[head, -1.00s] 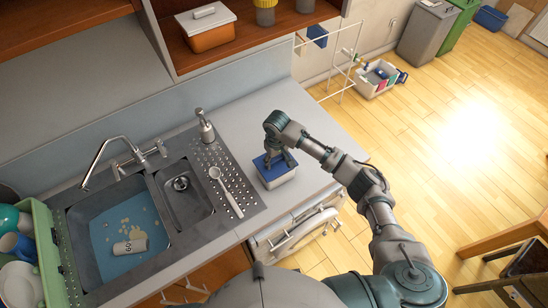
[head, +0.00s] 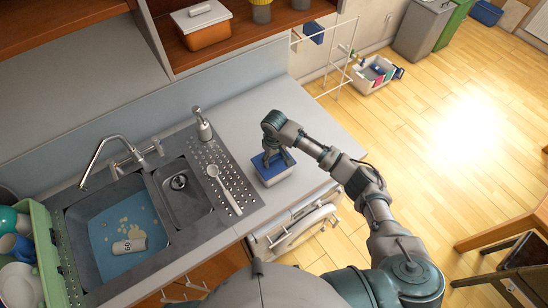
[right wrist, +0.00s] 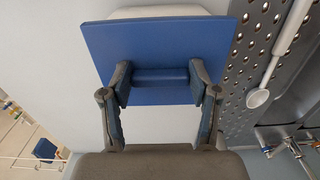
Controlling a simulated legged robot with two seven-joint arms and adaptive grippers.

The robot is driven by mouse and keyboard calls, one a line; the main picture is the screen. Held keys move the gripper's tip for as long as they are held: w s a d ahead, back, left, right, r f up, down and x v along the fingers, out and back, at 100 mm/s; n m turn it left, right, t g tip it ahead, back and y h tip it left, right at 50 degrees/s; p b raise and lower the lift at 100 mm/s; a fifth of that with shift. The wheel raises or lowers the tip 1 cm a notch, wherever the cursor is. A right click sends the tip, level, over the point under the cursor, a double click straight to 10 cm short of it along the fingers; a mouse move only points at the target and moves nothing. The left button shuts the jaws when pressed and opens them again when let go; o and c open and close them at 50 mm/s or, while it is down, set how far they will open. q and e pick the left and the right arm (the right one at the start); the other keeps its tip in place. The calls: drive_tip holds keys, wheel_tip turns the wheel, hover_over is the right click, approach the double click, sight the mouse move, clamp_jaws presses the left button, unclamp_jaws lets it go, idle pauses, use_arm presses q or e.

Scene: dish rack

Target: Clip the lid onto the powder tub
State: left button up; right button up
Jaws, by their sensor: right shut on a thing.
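The white powder tub (head: 279,181) stands on the counter right of the sink. The blue lid (head: 267,174) is on top of it in the head view. My right gripper (head: 272,160) reaches down from above, shut on the lid's raised bar. In the right wrist view the fingers (right wrist: 160,84) clasp both ends of that bar on the blue lid (right wrist: 150,42). A pale edge of the tub (right wrist: 160,11) shows past the lid's upper edge. I cannot tell whether the lid is fully seated. My left gripper is not in view.
A ladle (head: 222,187) lies on the perforated drainboard beside the sink (head: 130,245). A soap dispenser (head: 203,125) stands behind it. A green dish rack (head: 50,255) is at the far left. The counter (head: 240,122) behind the tub is clear.

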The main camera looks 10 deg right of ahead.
drive_tip(key=shift+f, duration=0.7)
idle(0.6)
drive_tip(key=o, duration=1.4)
drive_tip(key=shift+o, duration=1)
drive_tip(key=shift+r, duration=0.1)
drive_tip(key=shift+r, duration=3.4)
